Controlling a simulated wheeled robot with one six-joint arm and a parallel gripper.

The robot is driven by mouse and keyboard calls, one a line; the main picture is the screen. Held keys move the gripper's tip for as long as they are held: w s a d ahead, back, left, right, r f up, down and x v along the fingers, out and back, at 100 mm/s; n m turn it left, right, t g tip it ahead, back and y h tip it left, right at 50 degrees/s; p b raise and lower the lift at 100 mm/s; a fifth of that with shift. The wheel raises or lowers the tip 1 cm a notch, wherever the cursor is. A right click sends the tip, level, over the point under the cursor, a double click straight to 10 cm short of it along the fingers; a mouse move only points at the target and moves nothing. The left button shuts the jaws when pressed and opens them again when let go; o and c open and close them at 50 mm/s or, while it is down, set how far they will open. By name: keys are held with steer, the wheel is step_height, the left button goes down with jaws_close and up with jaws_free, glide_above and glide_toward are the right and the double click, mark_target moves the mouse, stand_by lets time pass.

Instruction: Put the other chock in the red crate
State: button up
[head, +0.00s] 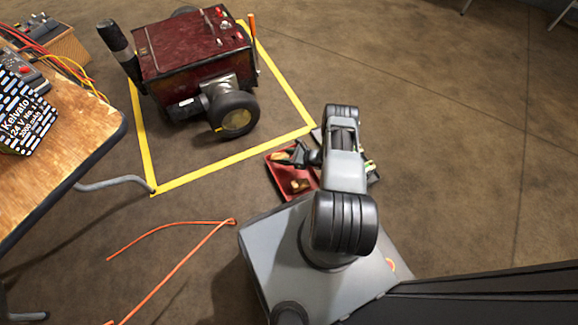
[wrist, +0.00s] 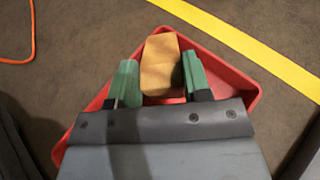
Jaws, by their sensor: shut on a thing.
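My gripper (wrist: 161,80) has its green fingers shut on a tan wooden chock (wrist: 161,58) over the red crate. The red crate (wrist: 225,72) spreads below the fingers in the wrist view, and its far corner shows beyond the chock. In the head view the red crate (head: 276,172) lies on the floor just outside the yellow tape, and my gripper (head: 287,156) is above it. Another tan block (head: 299,186) shows in the near part of the crate. I cannot tell how high the held chock is above the crate floor. My arm hides the crate's right side.
A dark red wheeled machine (head: 195,50) stands inside the yellow tape square (head: 225,160). A wooden bench (head: 70,120) with a battery (head: 20,108) is at the left. An orange cable (head: 165,275) lies on the floor. The floor at the right is clear.

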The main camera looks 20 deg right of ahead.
steer(key=shift+s+f, duration=0.3)
steer(key=shift+f, duration=0.15)
steer(key=f+b, duration=0.1)
steer(key=f, duration=0.1)
steer(key=s+f+b, duration=0.1)
steer(key=f, duration=0.1)
steer(key=shift+a+f+b, duration=0.15)
steer(key=shift+b, duration=0.15)
steer(key=o, duration=1)
steer(key=shift+c, duration=0.2)
